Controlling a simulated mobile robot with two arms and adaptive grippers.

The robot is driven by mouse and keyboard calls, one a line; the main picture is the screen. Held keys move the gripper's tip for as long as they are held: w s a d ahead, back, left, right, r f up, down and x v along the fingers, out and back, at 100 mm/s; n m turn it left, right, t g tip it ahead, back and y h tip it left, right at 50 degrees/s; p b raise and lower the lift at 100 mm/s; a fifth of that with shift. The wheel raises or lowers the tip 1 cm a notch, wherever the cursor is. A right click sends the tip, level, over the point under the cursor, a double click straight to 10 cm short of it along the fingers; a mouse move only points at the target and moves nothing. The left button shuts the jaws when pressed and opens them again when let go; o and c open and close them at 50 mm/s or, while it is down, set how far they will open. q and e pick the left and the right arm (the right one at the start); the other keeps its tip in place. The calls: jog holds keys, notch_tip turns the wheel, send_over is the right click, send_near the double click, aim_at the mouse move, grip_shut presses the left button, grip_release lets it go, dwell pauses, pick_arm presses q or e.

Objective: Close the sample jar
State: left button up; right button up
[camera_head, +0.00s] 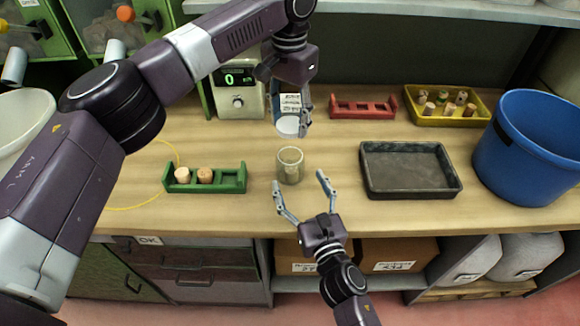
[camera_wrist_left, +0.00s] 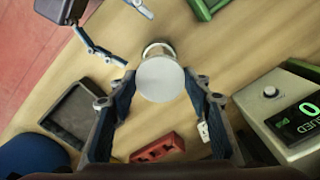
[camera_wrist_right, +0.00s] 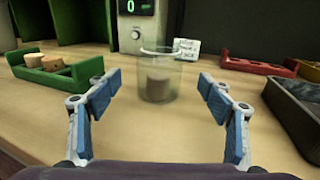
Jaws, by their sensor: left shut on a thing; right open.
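The sample jar (camera_head: 290,167) is clear glass and stands upright on the table, its top uncovered. In the right wrist view the jar (camera_wrist_right: 176,62) has a brown cork stopper (camera_wrist_right: 158,86) inside. My left gripper (camera_head: 292,118) is shut on a round white lid (camera_head: 287,126), held above and behind the jar, apart from it. In the left wrist view the lid (camera_wrist_left: 160,80) partly hides the jar (camera_wrist_left: 158,48). My right gripper (camera_head: 301,186) is open and empty, low in front of the jar, with the jar ahead between its fingers in the right wrist view.
A green rack (camera_head: 230,184) with two corks stands left of the jar. A dark tray (camera_head: 410,192) and blue bucket (camera_head: 540,150) stand right. A red rack (camera_head: 362,114), yellow cork tray (camera_head: 470,118) and white card stand behind. A scale (camera_head: 238,104) is at the back.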

pick_arm(q)
jog(key=shift+r, duration=0.1)
pick_arm(e)
jog(key=x, duration=0.7)
jog(key=shift+w+a, duration=0.1)
jog(key=shift+w, duration=0.15)
jog(key=c, duration=1.8)
pick_arm(q)
send_over(290, 145)
jog(key=s, duration=0.3)
jog(key=shift+w+f, duration=0.1)
jog(key=shift+f, duration=2.4)
jog(key=shift+f, duration=0.1)
jog(key=shift+f, duration=0.85)
jog(key=shift+f, duration=0.5)
